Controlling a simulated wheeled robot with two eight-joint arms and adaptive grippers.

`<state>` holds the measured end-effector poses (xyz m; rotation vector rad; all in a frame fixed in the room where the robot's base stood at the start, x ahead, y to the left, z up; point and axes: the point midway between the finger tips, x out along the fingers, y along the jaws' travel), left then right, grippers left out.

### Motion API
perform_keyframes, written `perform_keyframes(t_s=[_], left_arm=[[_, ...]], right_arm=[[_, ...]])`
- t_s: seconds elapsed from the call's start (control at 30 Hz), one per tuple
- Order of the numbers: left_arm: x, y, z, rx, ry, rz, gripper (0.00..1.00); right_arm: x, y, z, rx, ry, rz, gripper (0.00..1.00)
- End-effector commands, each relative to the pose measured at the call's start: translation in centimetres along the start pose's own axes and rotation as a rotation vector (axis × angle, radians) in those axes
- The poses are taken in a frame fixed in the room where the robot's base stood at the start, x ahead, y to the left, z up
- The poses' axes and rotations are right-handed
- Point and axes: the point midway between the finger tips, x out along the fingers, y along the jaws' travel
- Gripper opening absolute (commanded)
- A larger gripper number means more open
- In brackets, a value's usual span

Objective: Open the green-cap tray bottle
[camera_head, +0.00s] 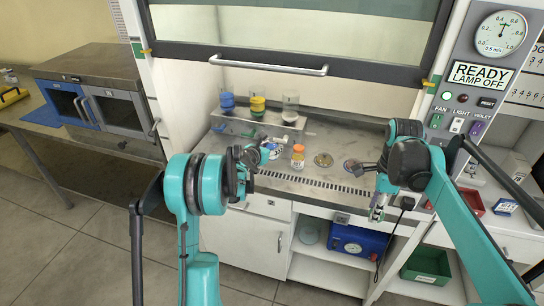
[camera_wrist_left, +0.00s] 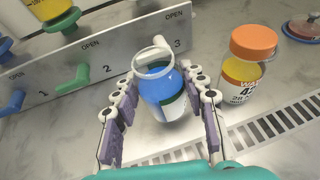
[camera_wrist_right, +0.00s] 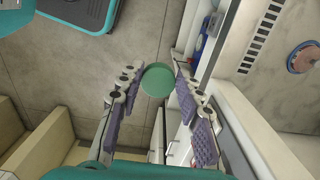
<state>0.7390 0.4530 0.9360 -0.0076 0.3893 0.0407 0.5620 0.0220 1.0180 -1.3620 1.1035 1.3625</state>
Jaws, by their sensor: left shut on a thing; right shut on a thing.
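My left gripper (camera_wrist_left: 163,100) is shut on a clear bottle (camera_wrist_left: 160,84) with blue liquid and a green-and-white label. The bottle's pale mouth shows no cap. In the head view my left gripper (camera_head: 262,153) is over the hood's work surface, partly hiding the bottle. My right gripper (camera_wrist_right: 155,84) is shut on a round green cap (camera_wrist_right: 157,79), held apart from the bottle. In the head view my right gripper (camera_head: 377,210) is at the front edge of the hood, to the right; the cap is hard to make out there.
An orange-capped bottle (camera_wrist_left: 246,66) stands right of the held bottle. Behind is a valve stand (camera_wrist_left: 92,65) numbered 1 to 3, with coloured vessels above. A slotted vent strip (camera_head: 310,183) runs along the front. The sash handle (camera_head: 268,65) is above.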

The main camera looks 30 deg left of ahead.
Motion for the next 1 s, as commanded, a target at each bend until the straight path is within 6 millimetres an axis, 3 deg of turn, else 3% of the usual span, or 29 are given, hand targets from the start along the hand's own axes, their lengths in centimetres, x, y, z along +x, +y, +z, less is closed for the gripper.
perform_keyframes(t_s=[0.17, 0.57, 0.6, 0.63, 1.0], left_arm=[[1.0, 0.0, -2.5, 0.000, 0.000, 0.000, 0.00], [1.2, 0.0, -3.0, 0.000, 0.000, 0.000, 0.00], [1.2, 0.0, -2.9, 0.000, 0.000, 0.000, 0.53], [1.2, 0.0, -2.9, 0.000, 0.000, 0.000, 0.61], [1.0, 0.0, -2.5, 0.000, 0.000, 0.000, 0.63]], right_arm=[[1.2, 0.0, 0.0, 0.000, 0.000, 0.000, 0.01], [1.6, 0.0, 0.0, 0.000, 0.000, 0.000, 0.01], [1.4, 0.0, 0.0, 0.000, 0.000, 0.000, 0.01], [1.4, 0.0, 0.0, 0.000, 0.000, 0.000, 0.01], [1.1, 0.0, 0.0, -0.001, 0.000, 0.000, 0.01]])
